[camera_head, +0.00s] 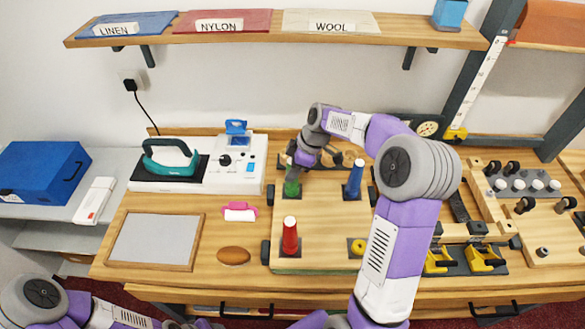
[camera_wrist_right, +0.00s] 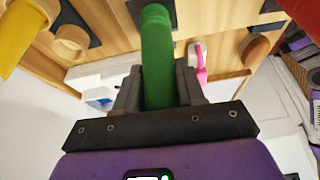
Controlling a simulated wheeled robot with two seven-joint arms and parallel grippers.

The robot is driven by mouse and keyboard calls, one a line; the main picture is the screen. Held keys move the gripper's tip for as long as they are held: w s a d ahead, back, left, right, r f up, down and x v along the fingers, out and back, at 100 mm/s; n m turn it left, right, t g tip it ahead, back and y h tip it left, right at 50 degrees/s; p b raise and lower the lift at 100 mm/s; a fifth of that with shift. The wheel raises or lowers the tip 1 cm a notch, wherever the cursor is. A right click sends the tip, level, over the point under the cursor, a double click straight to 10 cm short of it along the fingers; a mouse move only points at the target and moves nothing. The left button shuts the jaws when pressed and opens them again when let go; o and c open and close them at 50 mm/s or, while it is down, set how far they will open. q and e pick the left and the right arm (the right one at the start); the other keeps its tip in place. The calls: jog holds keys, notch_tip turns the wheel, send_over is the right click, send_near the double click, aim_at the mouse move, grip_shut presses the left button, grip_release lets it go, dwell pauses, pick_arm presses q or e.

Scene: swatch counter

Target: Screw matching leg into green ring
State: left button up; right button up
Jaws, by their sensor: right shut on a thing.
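The green leg (camera_head: 292,187) stands about upright at the back left of the wooden board, its lower end at a dark square plate (camera_head: 285,196). My right gripper (camera_head: 296,168) is shut around the leg's upper part. In the right wrist view the green leg (camera_wrist_right: 157,60) runs between the two fingers, its far end at a dark plate (camera_wrist_right: 168,8). I cannot make out the green ring apart from the leg, nor how deep the leg sits. My left gripper is out of view; only part of my left arm shows at the bottom left.
On the same board stand a red leg (camera_head: 290,238) and a blue leg (camera_head: 354,180), with a yellow ring (camera_head: 357,246) at the front right. An iron (camera_head: 170,155) and a pink-handled brush (camera_head: 240,211) lie left. Yellow clamps (camera_head: 482,258) stand right.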

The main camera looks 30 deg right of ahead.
jog(key=shift+f+m+b, duration=0.1)
jog(key=shift+m+b, duration=0.35)
jog(key=shift+m, duration=0.25)
jog(key=shift+a+m+t+h+b, duration=0.1)
jog(key=shift+m+t+h+b, duration=0.3)
jog(key=shift+m, duration=0.8)
jog(key=m+h, duration=0.1)
jog(key=m, duration=0.1)
jog(key=m+t, duration=0.1)
jog(key=m, duration=0.1)
jog(key=shift+m+h, duration=0.3)
jog(key=shift+h, duration=0.1)
jog(key=shift+m+h, duration=0.5)
jog(key=shift+m, duration=0.6)
jog(key=m+h+b, duration=0.1)
jog(key=m+b, duration=0.1)
jog(key=m, duration=0.1)
jog(key=shift+m, duration=0.4)
jog(key=shift+m+h, duration=0.3)
